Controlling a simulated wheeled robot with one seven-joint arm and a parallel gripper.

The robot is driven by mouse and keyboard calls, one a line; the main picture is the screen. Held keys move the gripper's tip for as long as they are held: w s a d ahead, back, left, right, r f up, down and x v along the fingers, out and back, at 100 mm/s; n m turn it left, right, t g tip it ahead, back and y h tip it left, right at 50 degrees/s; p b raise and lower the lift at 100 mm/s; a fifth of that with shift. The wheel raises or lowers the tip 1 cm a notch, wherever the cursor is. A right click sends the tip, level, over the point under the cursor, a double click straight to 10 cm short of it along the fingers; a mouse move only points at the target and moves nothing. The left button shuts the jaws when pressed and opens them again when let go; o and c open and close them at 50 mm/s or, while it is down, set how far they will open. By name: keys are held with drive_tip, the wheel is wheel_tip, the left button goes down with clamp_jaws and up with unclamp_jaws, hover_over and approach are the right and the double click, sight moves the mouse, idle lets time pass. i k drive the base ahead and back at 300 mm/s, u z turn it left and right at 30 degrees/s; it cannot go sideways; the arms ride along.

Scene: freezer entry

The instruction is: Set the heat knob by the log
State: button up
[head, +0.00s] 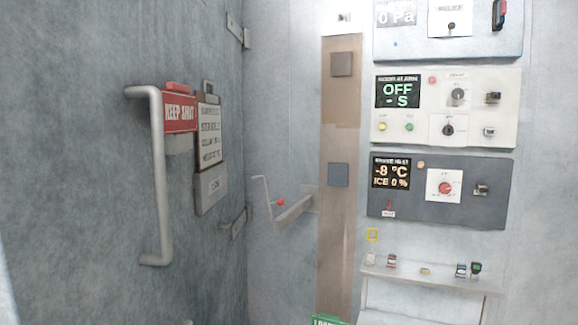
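The dark grey heat panel (410,210) is on the right wall, lowest of the stacked panels. Its display (391,172) reads -8 °C and ICE 0 %. A red round knob (445,188) sits on a white plate right of the display; its pointer setting is too small to read. A white sheet with lines of dark text (209,131) hangs on a board on the grey door at left; it may be the log, but its text is not legible. My gripper is not in view.
A vertical door handle (158,180) stands out beside a red KEEP SHUT sign (180,113). A lever with a red knob (281,203) juts out near the corner. A middle panel (510,110) reads OFF. A small shelf (420,278) below the panels holds several small items.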

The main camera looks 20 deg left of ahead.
sight(444, 188)
drive_tip(key=u, duration=3.55)
drive_tip(key=k, duration=1.25)
drive_tip(key=z, duration=1.55)
drive_tip(key=k, duration=0.65)
drive_tip(key=z, duration=0.75)
drive_tip(key=i, duration=1.15)
drive_tip(key=u, duration=0.25)
